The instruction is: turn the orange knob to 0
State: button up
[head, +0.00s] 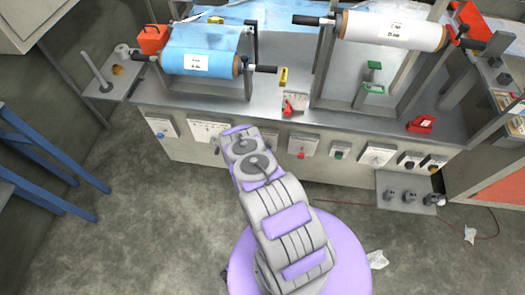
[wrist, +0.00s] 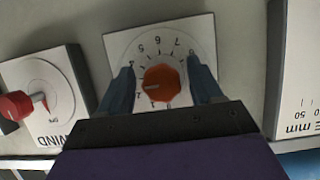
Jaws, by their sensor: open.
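The orange knob (wrist: 161,83) sits on a white dial plate (wrist: 150,42) in the wrist view. Its white pointer mark faces the left side of the picture. Printed numbers, such as 5, 6 and 7, curve around the knob's upper side. My gripper (wrist: 160,86) is open, with one blue-grey finger on each side of the knob. I cannot tell whether either finger touches it. The lower part of the dial is hidden by my gripper's body. In the head view the knob and fingertips are hidden by my arm.
A red switch (wrist: 18,105) on a white plate is at left in the wrist view, and a scale plate (wrist: 302,80) at right. In the head view, the bench (head: 160,105) carries a blue film roll (head: 200,62) and white roll (head: 392,30). A shelf (head: 405,190) juts out at right.

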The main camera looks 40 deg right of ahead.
jog(key=shift+a+r, duration=0.1)
jog(key=shift+a, duration=0.2)
jog(key=shift+d, duration=0.25)
jog(key=c, duration=1)
jog(key=shift+w, duration=0.1)
jog(key=n+b, duration=0.1)
jog(key=n+g+h+b, duration=0.1)
jog(key=n, duration=0.1)
jog(key=shift+w+a+h, duration=0.1)
jog(key=shift+w+h, duration=0.1)
jog(key=shift+h, duration=0.1)
jog(key=shift+n+g+h+b, duration=0.3)
jog(key=shift+n+g+h, duration=0.25)
jog(key=shift+n, duration=0.45)
